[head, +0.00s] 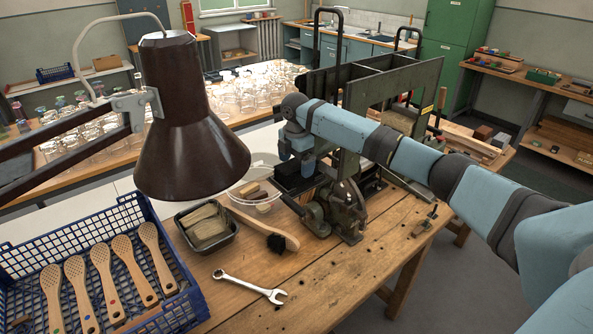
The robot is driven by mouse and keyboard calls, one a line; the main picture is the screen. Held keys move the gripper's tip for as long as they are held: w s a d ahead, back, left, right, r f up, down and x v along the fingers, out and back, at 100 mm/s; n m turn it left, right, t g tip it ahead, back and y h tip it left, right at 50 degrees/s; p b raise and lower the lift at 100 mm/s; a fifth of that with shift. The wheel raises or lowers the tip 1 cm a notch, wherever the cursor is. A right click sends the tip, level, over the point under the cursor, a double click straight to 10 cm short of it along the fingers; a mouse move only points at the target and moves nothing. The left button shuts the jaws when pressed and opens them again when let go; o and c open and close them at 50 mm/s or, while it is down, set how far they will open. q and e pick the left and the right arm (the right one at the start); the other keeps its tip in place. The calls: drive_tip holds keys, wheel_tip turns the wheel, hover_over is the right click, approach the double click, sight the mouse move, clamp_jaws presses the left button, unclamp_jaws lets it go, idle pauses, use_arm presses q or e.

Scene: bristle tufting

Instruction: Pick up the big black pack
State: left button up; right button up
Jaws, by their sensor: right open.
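My right arm reaches in from the right across the tufting machine (340,212). Its gripper (294,172) points down beside the machine and is open, small and partly lost against dark parts. A black, box-like shape (290,184) lies just under it; I cannot tell whether this is the big black pack or a tray, nor whether the fingers touch it. A wooden brush (262,230) with a black bristle tuft lies in front of the machine. My left gripper is not in view.
A brown lamp (188,120) hangs at left over a blue crate (180,262) of wooden paddles. A black tub (207,229) of pale fibre bundles, a clear bowl (248,172) and a wrench (250,286) are on the bench. The front right of the bench is mostly clear.

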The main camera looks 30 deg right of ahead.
sight(296, 163)
drive_tip(key=f, duration=0.3)
drive_tip(key=shift+w+d+f, duration=0.15)
drive_tip(key=shift+d+f, duration=0.1)
drive_tip(key=shift+f, duration=0.05)
drive_tip(key=shift+r, duration=0.1)
drive_tip(key=shift+c, duration=0.3)
drive_tip(key=c, duration=1)
drive_tip(key=shift+c, duration=0.2)
drive_tip(key=shift+r, duration=0.1)
